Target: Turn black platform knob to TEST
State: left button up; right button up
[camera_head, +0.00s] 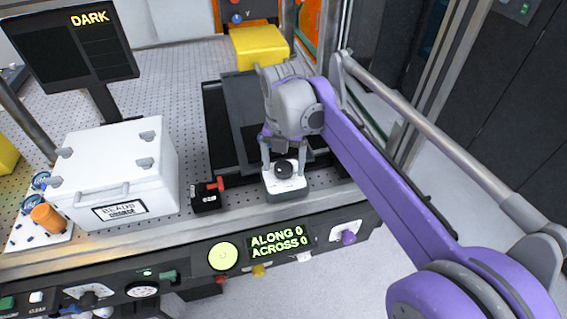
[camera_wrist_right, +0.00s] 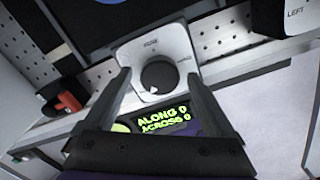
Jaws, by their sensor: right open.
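The black platform knob (camera_head: 284,170) sits on a white block (camera_head: 287,188) at the front edge of the perforated table. In the right wrist view the knob (camera_wrist_right: 158,76) shows a white pointer mark toward the bottom of the picture; the small lettering on its white plate (camera_wrist_right: 172,45) is too blurred to read surely. My right gripper (camera_head: 284,172) is open, with one finger on each side of the knob. In the wrist view the fingers (camera_wrist_right: 158,82) stand apart from the knob, with gaps on both sides. My left gripper is not in view.
A small black box with a red lever (camera_head: 207,196) stands left of the knob block. A white lidded case (camera_head: 118,172) is further left. Behind the knob is a dark platform (camera_head: 246,110). A display (camera_head: 276,241) reading ALONG 0, ACROSS 0 is on the front panel below.

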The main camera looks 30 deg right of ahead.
jog(key=c, duration=1.4)
jog(key=shift+o, duration=0.2)
